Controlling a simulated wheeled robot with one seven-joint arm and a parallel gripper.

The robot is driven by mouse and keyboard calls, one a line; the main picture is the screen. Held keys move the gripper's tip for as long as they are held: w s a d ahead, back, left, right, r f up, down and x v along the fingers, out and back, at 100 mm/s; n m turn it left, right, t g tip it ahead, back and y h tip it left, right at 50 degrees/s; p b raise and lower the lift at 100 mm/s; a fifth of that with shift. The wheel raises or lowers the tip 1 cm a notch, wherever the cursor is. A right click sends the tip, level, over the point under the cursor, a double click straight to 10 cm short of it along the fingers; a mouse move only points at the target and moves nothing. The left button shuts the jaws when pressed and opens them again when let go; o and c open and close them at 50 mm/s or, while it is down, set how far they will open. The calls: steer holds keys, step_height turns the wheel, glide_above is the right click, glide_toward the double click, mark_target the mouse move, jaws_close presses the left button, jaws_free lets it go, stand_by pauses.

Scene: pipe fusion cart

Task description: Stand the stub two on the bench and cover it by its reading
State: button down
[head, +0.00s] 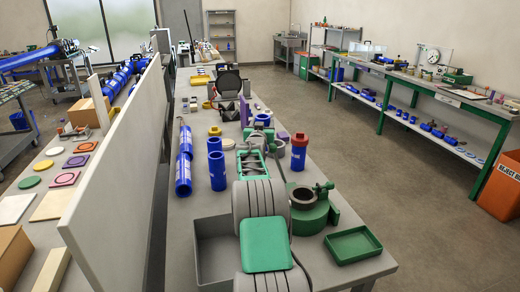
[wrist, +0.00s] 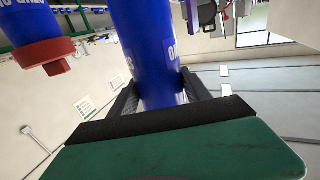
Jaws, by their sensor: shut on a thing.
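My gripper (wrist: 160,98) is shut on a blue stub (wrist: 148,40) with white lettering, only partly in the wrist view; its number cannot be read. In the head view my gripper (head: 256,138) is over the middle of the bench (head: 176,240), and the held stub (head: 263,119) is small and partly hidden. A blue stub with a red cap (head: 300,140) stands upright to its right; the red cap (wrist: 45,55) also shows in the wrist view. Whether the held stub touches the bench cannot be told.
A green clamp (head: 310,217) and green tray (head: 353,245) are at front right. A partition (head: 120,190) borders the bench at left.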

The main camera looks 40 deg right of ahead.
step_height(320, 180, down, 9)
steer(key=shift+a+f+p, duration=0.1)
steer(key=shift+p, duration=0.6)
steer(key=shift+f+b, duration=0.4)
steer(key=shift+f, duration=0.05)
steer(key=shift+c, duration=2.4)
jaws_free()
steer(key=shift+r, duration=0.1)
steer(key=shift+r+p, duration=0.3)
steer(key=shift+p, duration=0.25)
steer(key=b+v, duration=0.2)
steer(key=v, duration=0.5)
steer(key=shift+s+a+f, duration=0.15)
steer(key=shift+a+f, duration=0.05)
